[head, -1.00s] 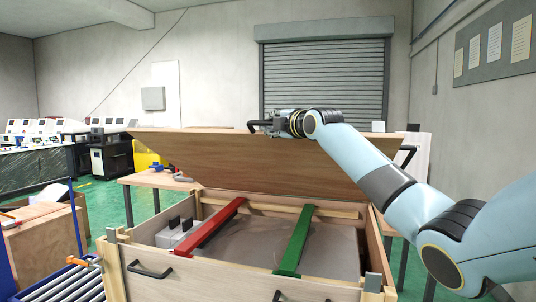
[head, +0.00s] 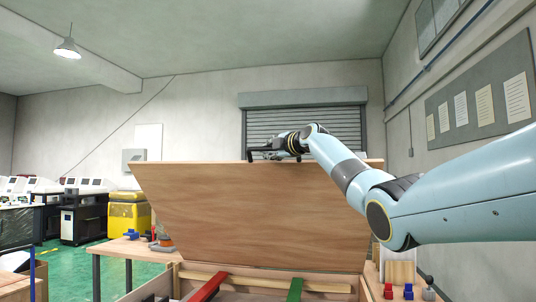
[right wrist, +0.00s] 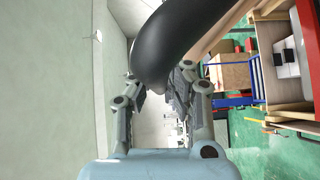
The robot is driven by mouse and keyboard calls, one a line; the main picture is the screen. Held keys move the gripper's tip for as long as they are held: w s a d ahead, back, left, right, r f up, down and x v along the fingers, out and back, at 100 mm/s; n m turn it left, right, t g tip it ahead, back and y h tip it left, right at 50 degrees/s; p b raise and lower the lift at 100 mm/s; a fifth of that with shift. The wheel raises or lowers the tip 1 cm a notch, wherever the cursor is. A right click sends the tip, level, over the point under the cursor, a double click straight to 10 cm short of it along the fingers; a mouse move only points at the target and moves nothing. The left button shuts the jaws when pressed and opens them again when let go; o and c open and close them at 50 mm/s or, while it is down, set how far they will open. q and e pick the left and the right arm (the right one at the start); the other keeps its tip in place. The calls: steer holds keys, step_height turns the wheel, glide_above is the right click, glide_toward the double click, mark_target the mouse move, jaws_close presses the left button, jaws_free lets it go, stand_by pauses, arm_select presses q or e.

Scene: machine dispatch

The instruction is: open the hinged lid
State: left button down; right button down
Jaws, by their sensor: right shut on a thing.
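The hinged lid (head: 250,212) is a large plain wooden panel, raised steeply at the back of the wooden crate (head: 330,284). Only the top of the crate shows, at the bottom of the head view. In the right wrist view the handle (right wrist: 180,45) looms large as a dark curved bar between the fingers (right wrist: 158,82). My left gripper is out of view.
A red bar (head: 207,289) and a green bar (head: 295,289) lie across the crate. A wooden table (head: 125,246) with small items stands behind left. A yellow bin (head: 128,214) is farther back. Small red and blue items stand at right. Open space lies above the lid.

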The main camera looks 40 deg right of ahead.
steer(key=shift+r, duration=0.2)
steer(key=c, duration=1.6)
jaws_free()
steer(key=o, duration=0.3)
steer(key=shift+s+a, duration=0.1)
steer(key=shift+a, duration=0.1)
steer(key=shift+d+f, duration=0.1)
steer(key=s, duration=0.8)
steer(key=s+a, duration=0.1)
steer(key=s, duration=0.3)
steer(key=shift+r, duration=0.25)
steer(key=shift+a+f, duration=0.1)
